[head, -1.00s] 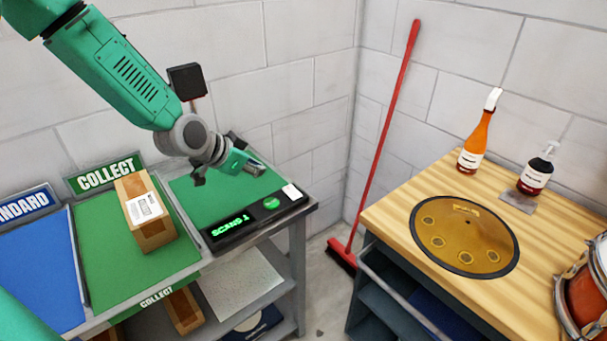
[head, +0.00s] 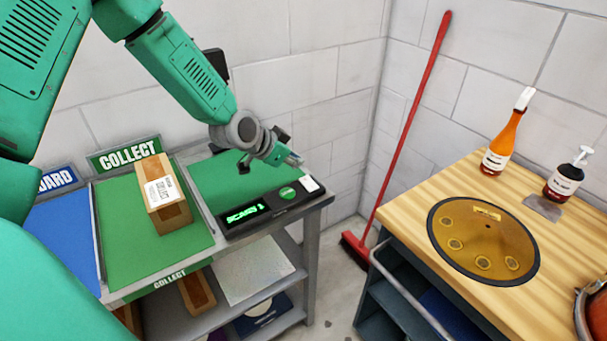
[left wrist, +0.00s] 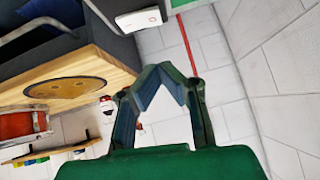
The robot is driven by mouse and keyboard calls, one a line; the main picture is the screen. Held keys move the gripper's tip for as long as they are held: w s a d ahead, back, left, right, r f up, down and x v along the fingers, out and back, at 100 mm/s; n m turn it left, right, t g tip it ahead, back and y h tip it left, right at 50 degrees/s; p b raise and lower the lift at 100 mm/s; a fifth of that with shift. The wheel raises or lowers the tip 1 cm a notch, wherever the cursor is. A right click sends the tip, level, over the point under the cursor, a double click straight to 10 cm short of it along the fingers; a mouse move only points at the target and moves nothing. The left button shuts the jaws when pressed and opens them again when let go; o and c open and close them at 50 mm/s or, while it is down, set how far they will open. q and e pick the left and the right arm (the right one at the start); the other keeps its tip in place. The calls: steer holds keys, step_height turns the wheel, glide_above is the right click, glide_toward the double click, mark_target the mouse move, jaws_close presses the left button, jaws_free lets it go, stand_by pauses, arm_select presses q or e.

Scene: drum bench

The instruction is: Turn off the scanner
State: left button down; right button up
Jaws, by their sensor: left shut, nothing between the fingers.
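The scanner (head: 243,213) is a black panel along the front of a green bench section. My left gripper (head: 294,159) is shut and empty, just above and behind the white switch, with a visible gap. In the left wrist view its fingertips (left wrist: 160,72) meet, and the white switch (left wrist: 138,19) with a small red mark shows beyond them, near the top edge. My right gripper is not in view.
A brown labelled box (head: 165,199) sits on the green COLLECT tray (head: 120,245), left of the scanner. A red broom (head: 411,128) leans in the corner. A wooden bench (head: 400,203) at right holds bottles and a round golden drum (head: 484,241). Open floor lies between the benches.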

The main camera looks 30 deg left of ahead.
mark_target(310, 178)
arm_select(q)
steer(key=w+f, duration=0.2)
steer(key=f, duration=0.1)
steer(key=w+f, duration=0.1)
steer(key=f, duration=0.1)
steer(key=shift+d, duration=0.4)
steer(key=shift+a+f+p, duration=0.1)
steer(key=shift+f+p, duration=0.25)
steer(key=shift+f, duration=0.3)
steer(key=shift+a+f, duration=0.1)
steer(key=shift+f, duration=0.1)
steer(key=shift+s+d+r+p, duration=0.2)
steer(key=shift+d+p, duration=0.05)
steer(key=shift+d, duration=0.15)
steer(key=shift+s+d+r+p, duration=0.15)
steer(key=shift+d+p, duration=0.05)
steer(key=shift+d, duration=0.2)
